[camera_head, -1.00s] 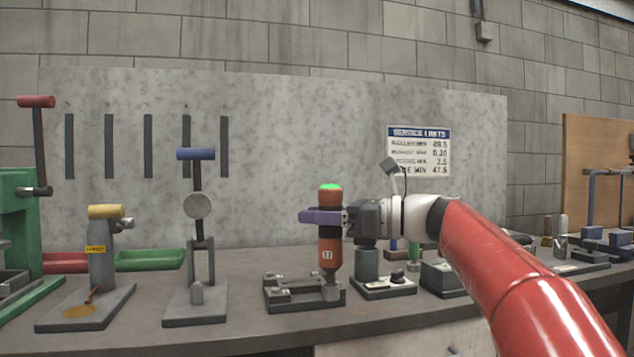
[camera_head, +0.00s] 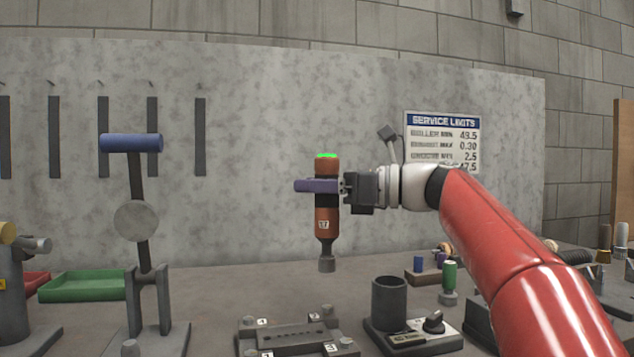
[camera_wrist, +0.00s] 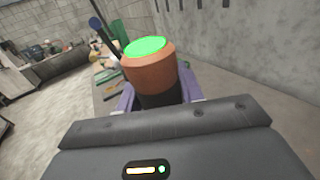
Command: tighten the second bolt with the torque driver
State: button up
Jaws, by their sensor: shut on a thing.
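The torque driver (camera_head: 327,218) is orange and black with a lit green top and a tag that seems to read 17. It stands upright in the air, its grey socket end above the bolt plate. My gripper (camera_head: 318,186) is shut on its upper body with purple fingers. In the wrist view the driver (camera_wrist: 152,68) fills the middle, its green cap lit. The dark bolt plate (camera_head: 290,333) lies on the bench below, with bolts at its corners and small white number labels. One bolt (camera_head: 327,310) is at its back right. The labels are partly too small to read.
A grey base with a dark cup (camera_head: 389,303) and a knob stands right of the plate. A green-handled tool (camera_head: 449,282) is behind it. A blue-handled lever press (camera_head: 131,143) and a green tray (camera_head: 95,286) are at left. The grey panel stands behind.

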aim_at(316, 235)
jog(key=shift+s+f, duration=0.1)
jog(key=shift+f, duration=0.55)
jog(key=shift+f+b, duration=1.4)
jog(key=shift+f, duration=0.95)
jog(key=shift+p, duration=0.6)
jog(key=shift+f, duration=0.55)
jog(key=shift+f+p, duration=0.2)
jog(key=shift+p, duration=0.55)
dwell(1.5)
jog(key=shift+r, duration=0.1)
jog(key=shift+r, duration=2.9)
